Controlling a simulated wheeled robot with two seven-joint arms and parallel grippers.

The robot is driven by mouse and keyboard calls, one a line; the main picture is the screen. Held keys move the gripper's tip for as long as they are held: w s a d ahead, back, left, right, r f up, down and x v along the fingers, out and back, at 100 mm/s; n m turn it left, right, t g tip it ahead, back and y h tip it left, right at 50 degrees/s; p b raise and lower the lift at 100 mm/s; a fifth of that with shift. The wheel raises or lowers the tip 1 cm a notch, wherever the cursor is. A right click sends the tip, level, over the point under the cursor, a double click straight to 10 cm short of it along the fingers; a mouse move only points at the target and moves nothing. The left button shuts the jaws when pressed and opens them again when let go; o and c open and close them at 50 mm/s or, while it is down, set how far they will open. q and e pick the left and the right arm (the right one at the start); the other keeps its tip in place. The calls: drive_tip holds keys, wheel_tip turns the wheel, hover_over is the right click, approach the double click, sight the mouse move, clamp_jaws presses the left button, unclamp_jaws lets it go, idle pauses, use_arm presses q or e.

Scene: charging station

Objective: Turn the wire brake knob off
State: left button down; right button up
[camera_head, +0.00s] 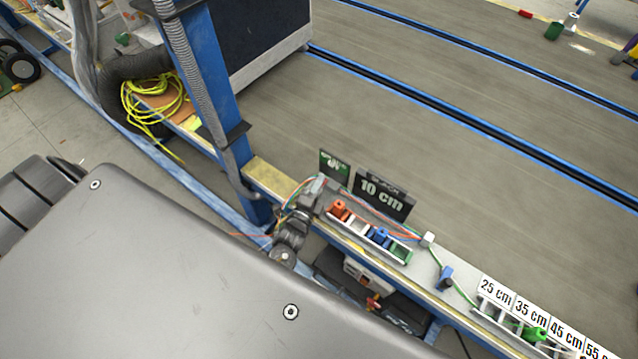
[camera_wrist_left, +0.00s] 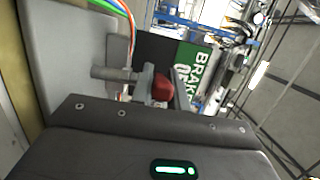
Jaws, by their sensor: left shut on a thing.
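The brake knob is a small red piece (camera_wrist_left: 162,89) in the left wrist view, in front of a green and black brake sign (camera_wrist_left: 194,62). My left gripper (camera_wrist_left: 163,80) has its fingers on either side of the red knob and is shut on it. The knob is hidden there behind the gripper. Its exact turn angle cannot be told. My right gripper is not in view.
A black "10 cm" sign (camera_head: 385,195) and a rack with orange, blue and green spools (camera_head: 370,236) stand right of the gripper. Coloured wires run close by. A blue post (camera_head: 222,85) rises at the left. Length signs (camera_head: 528,312) stand further right.

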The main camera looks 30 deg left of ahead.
use_arm(q)
drive_tip(key=shift+d+n+g+y, duration=0.1)
drive_tip(key=shift+n+g+y, duration=0.2)
drive_tip(key=shift+n+y, duration=1)
drive_tip(key=shift+y, duration=0.4)
drive_tip(key=c, duration=1.4)
unclamp_jaws()
drive_tip(key=shift+o, duration=0.2)
drive_tip(key=v, duration=1)
drive_tip(key=shift+s+d, duration=0.15)
drive_tip(key=shift+s, duration=0.2)
